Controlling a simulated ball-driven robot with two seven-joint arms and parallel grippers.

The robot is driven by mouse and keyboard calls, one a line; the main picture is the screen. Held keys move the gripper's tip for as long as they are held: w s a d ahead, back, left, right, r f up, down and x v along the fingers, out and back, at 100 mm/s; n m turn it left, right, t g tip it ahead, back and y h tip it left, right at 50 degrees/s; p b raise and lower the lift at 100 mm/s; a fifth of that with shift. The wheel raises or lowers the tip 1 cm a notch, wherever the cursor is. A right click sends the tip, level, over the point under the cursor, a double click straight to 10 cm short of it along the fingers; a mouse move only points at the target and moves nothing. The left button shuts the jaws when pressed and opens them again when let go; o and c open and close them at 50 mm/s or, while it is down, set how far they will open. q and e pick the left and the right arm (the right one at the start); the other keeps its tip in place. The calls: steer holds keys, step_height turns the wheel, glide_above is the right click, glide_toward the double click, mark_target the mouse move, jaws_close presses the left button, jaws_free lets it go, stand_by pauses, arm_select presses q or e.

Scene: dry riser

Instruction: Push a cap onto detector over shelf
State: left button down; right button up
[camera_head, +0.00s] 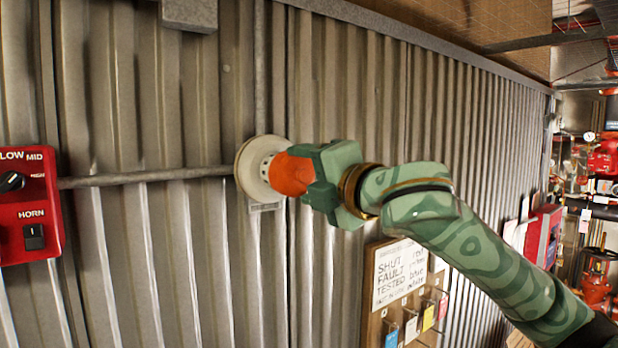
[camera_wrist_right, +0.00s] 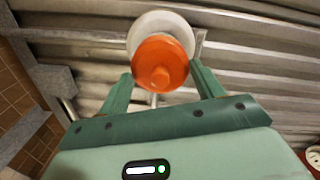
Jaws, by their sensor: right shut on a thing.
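The detector (camera_head: 249,163) is a round white unit fixed to the corrugated metal wall; its rim also shows behind the cap in the wrist view (camera_wrist_right: 163,20). The cap (camera_head: 289,173) is an orange cup with a small knob, also seen in the wrist view (camera_wrist_right: 160,66). My right gripper (camera_head: 318,172) is shut on the cap, with one finger on each side. The cap is at the detector's front and overlaps it in both views; I cannot tell how far it sits over it. My left gripper is not in view.
A pipe (camera_head: 150,177) runs along the wall to the detector. A red switch box (camera_head: 28,205) is at the left. A board (camera_head: 400,290) with a written sign and hanging tags is below my right arm. A red box (camera_head: 541,237) is further right.

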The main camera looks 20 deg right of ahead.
mark_target(295, 195)
steer(key=shift+x, duration=1.8)
steer(key=o, duration=1.2)
steer(key=shift+f, duration=0.1)
steer(key=shift+c, duration=0.2)
steer(key=b+v, duration=0.5)
steer(key=v, duration=1.1)
